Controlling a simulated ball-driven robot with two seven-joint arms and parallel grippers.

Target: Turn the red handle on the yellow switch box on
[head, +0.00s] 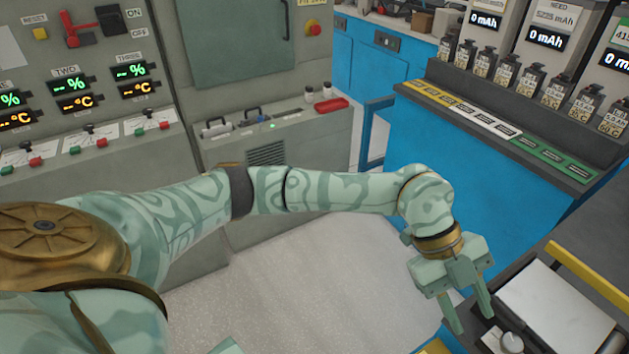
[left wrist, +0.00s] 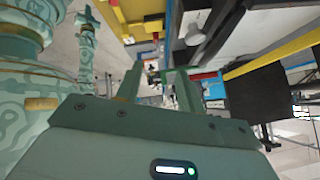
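A red handle (head: 70,31) is on the grey wall panel at the upper left of the head view. It stands roughly upright beside a black block (head: 110,19), with ON and OFF labels to the right. I cannot make out a yellow box around it; only a small yellow button (head: 40,33) is just left of it. My left gripper (head: 468,318) is far from the handle, at the lower right, pointing down with its fingers apart and empty. Its spread fingers also show in the left wrist view (left wrist: 158,88). I cannot make out my right gripper.
A red button on a yellow base (head: 312,27) is on the cabinet. A blue bench (head: 400,140) with several batteries stands at the right. A dark surface with a white plate (head: 555,310) lies near my left gripper. Open pale floor (head: 300,290) lies before the panel.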

